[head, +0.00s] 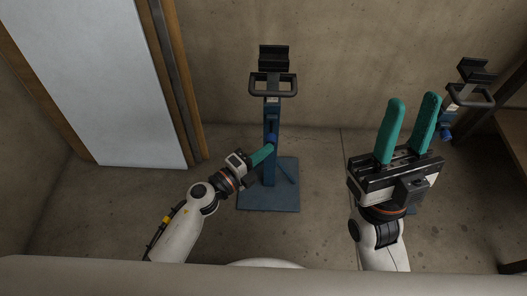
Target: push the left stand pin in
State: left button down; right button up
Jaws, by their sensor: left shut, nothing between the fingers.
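The left stand (268,198) is a blue post on a flat blue base plate, with a dark handle and a black cradle on top. Its pin (273,139) seems to be the small blue part on the post at my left gripper's tips; it is mostly hidden, so I cannot tell how deep it sits. My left gripper (270,149) has its green fingers shut and empty, with the tips at the post, touching or very close. My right gripper (413,100) is raised at the right, its two green fingers apart with nothing between them.
A second stand (473,94) with a black cradle and a blue knob (446,133) is at the right, partly behind my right gripper. A white panel (105,80) with a wooden edge is at the left. A wooden structure (512,130) is at the far right. The floor between the stands is clear.

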aim_at(271, 130)
pick_arm(q)
jog(key=w, duration=0.4)
jog(key=shift+w+a+r, duration=0.1)
jog(key=shift+w+r, duration=0.05)
jog(key=shift+w, duration=0.05)
dwell(0.4)
